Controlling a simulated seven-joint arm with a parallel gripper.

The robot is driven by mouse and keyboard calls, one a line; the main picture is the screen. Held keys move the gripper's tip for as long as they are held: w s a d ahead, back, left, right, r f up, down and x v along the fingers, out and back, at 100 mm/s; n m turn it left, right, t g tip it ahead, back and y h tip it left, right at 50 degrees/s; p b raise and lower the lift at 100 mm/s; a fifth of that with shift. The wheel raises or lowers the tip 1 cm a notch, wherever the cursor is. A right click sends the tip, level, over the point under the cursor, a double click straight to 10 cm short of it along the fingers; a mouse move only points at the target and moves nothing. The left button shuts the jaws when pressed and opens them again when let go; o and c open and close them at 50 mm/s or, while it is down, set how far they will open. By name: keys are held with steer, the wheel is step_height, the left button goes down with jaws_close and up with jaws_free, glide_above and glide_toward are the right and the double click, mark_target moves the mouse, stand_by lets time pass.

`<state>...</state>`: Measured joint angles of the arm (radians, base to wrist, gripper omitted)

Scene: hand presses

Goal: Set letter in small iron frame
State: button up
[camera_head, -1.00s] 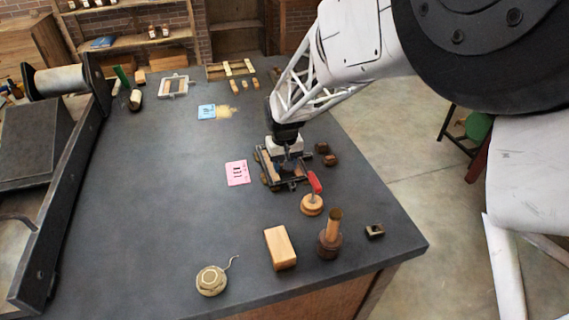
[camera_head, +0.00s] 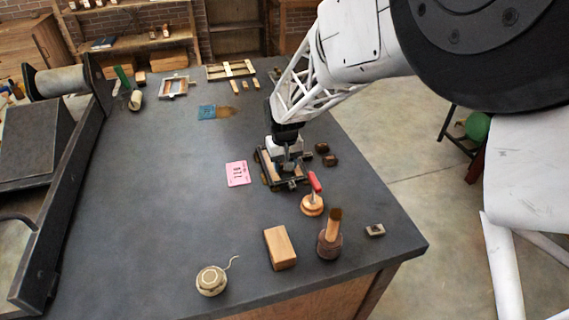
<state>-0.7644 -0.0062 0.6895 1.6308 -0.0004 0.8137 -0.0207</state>
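The small iron frame (camera_head: 263,164) is a dark rectangle lying on the right half of the dark table, with wooden pieces inside it. My gripper (camera_head: 288,163) points down over the frame, at or just above its inside. The fingers are small and dark against the frame, and I cannot see whether they are open or shut, or whether they hold a letter. No letter shows clearly apart from the gripper.
Small brown blocks (camera_head: 330,160) lie right of the frame. In front are a red-handled tool (camera_head: 313,203), a wooden block (camera_head: 280,247), a mallet-like tool (camera_head: 330,238), a small metal piece (camera_head: 375,230) and a twine ball (camera_head: 211,280). A press (camera_head: 60,140) stands left. The table's middle-left is clear.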

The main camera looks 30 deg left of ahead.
steer(key=shift+o, duration=0.6)
step_height(320, 180, up, 12)
stand_by(0.5)
steer(key=shift+d, duration=0.15)
stand_by(0.3)
steer(key=s+d+r+m, duration=0.1)
steer(key=d+r, duration=0.2)
steer(key=d, duration=0.7)
steer(key=s+d+r+m+t, duration=0.15)
steer(key=d+r, duration=0.25)
steer(key=d, duration=0.5)
steer(key=s+d+r+m+g, duration=0.1)
steer(key=d+r+m, duration=0.15)
steer(key=d, duration=0.75)
steer(key=s+d+m+t, duration=0.2)
steer(key=s+d+m, duration=0.2)
steer(key=s+d, duration=1.6)
steer(key=shift+s+d+f, duration=0.3)
steer(key=shift+d+f, duration=0.05)
steer(key=shift+d, duration=0.9)
